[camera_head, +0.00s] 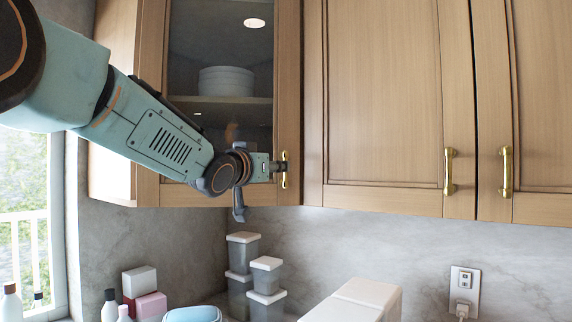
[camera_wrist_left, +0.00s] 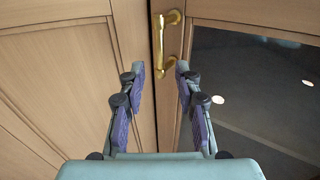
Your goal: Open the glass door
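The glass door (camera_head: 289,75) is a wood-framed cabinet door with a dark pane and looks shut. Its gold handle (camera_head: 284,180) is upright on the right frame. My left gripper (camera_head: 276,168) is at this handle, its arm crossing the lower pane. In the left wrist view, my left gripper (camera_wrist_left: 160,70) is open, with its fingers spread to either side of the handle's near end. The handle (camera_wrist_left: 164,40) shows beyond and between the fingertips; I cannot tell whether they touch it. The glass door (camera_wrist_left: 260,90) is on the right there. My right gripper is not in view.
Solid wooden doors (camera_head: 385,95) with gold handles adjoin at right. Below are stacked grey containers (camera_head: 241,252), a white box-like object (camera_head: 360,298) and bottles (camera_head: 109,305). A window (camera_head: 25,210) is at left.

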